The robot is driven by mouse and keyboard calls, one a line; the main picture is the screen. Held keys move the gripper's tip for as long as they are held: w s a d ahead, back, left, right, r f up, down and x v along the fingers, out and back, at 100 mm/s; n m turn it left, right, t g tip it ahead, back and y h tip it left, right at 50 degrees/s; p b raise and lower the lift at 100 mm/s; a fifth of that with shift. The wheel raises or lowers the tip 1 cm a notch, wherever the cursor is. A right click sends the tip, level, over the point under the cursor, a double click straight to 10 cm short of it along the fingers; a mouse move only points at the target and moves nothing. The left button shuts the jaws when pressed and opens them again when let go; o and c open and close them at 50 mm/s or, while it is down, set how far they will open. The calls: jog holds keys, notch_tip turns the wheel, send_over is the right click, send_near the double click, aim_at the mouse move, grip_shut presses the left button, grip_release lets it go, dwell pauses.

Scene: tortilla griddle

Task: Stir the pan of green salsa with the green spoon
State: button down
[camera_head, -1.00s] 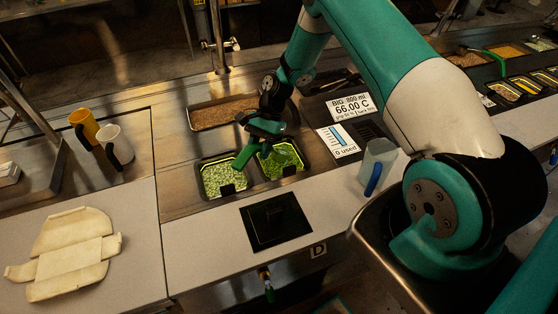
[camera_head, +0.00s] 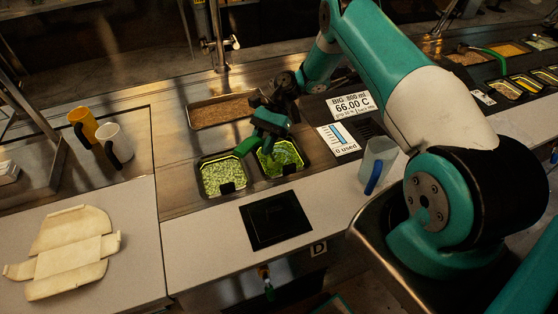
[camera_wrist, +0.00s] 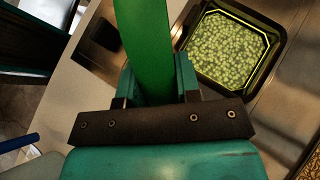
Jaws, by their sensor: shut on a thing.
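My gripper (camera_head: 271,121) is shut on the green spoon (camera_head: 246,146), above the back of the right pan. The spoon sticks out to the lower left over the gap between the two pans. In the wrist view the spoon (camera_wrist: 148,45) is a broad green strip running from between the jaws out of the top edge. The right pan (camera_head: 283,159) holds brighter green salsa, partly hidden behind the gripper. The left pan (camera_head: 222,177) holds paler, chunky green food. One pan (camera_wrist: 225,50) of round green pieces shows at the upper right of the wrist view.
A long tray of brown food (camera_head: 222,111) lies behind the pans. A black square plate (camera_head: 275,220) is in front. A jug with a blue handle (camera_head: 376,163) stands at the right.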

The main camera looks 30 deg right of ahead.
jog(key=shift+s, duration=0.1)
jog(key=shift+r+p, duration=1.55)
jog(key=shift+r, duration=0.4)
jog(key=shift+r, duration=0.1)
jog(key=shift+r+p, duration=0.2)
jog(key=shift+p, duration=0.1)
jog(key=shift+r+p, duration=1.65)
jog(key=shift+r, duration=0.35)
jog(key=shift+r, duration=0.1)
jog(key=shift+r+p, duration=0.35)
jog(key=shift+r, duration=0.1)
